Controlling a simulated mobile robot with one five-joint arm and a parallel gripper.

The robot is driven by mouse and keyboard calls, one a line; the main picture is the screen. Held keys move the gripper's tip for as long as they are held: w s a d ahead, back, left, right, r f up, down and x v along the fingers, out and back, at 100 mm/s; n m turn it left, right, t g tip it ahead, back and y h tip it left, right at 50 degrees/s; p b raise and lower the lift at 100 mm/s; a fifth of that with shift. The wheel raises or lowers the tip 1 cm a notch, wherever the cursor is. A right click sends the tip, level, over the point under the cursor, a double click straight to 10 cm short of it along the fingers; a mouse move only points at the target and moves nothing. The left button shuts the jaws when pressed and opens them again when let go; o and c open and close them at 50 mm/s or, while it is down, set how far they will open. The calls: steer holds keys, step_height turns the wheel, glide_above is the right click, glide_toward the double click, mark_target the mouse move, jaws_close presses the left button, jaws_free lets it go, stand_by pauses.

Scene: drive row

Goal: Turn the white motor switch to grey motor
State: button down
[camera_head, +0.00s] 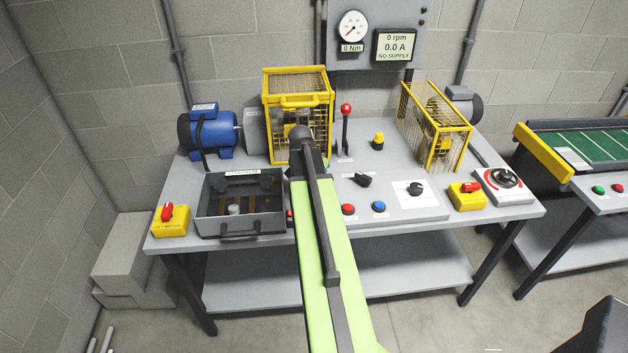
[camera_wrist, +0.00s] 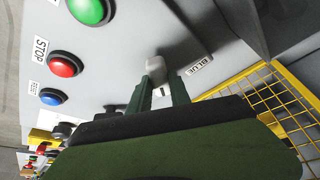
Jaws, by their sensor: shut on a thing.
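The white switch knob (camera_wrist: 155,70) sits on the grey panel in the wrist view. My gripper (camera_wrist: 160,86) is shut on it, with one dark green finger on each side. A label that seems to read BLUE (camera_wrist: 200,66) lies just to the right of the knob. The knob's pointing direction is hard to tell. In the head view my arm hides the knob and the fingertips. The blue motor (camera_head: 211,133) stands at the bench's back left, and the grey motor (camera_head: 463,104) at the back right behind a yellow guard.
A green button (camera_wrist: 90,10), a red stop button (camera_wrist: 65,64) and a blue button (camera_wrist: 53,97) lie near my gripper. Yellow cage guards (camera_head: 297,88) stand on the bench (camera_head: 330,244). The display (camera_head: 395,45) reads 0 rpm, 0.0 A, NO SUPPLY.

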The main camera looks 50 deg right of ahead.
steer(key=shift+w+a+m+g, duration=0.15)
steer(key=shift+m+g, duration=0.25)
steer(key=shift+m, duration=0.7)
steer(key=c, duration=1.2)
jaws_free()
steer(key=p+v, duration=1.6)
steer(key=v, duration=0.1)
steer(key=shift+r, duration=0.15)
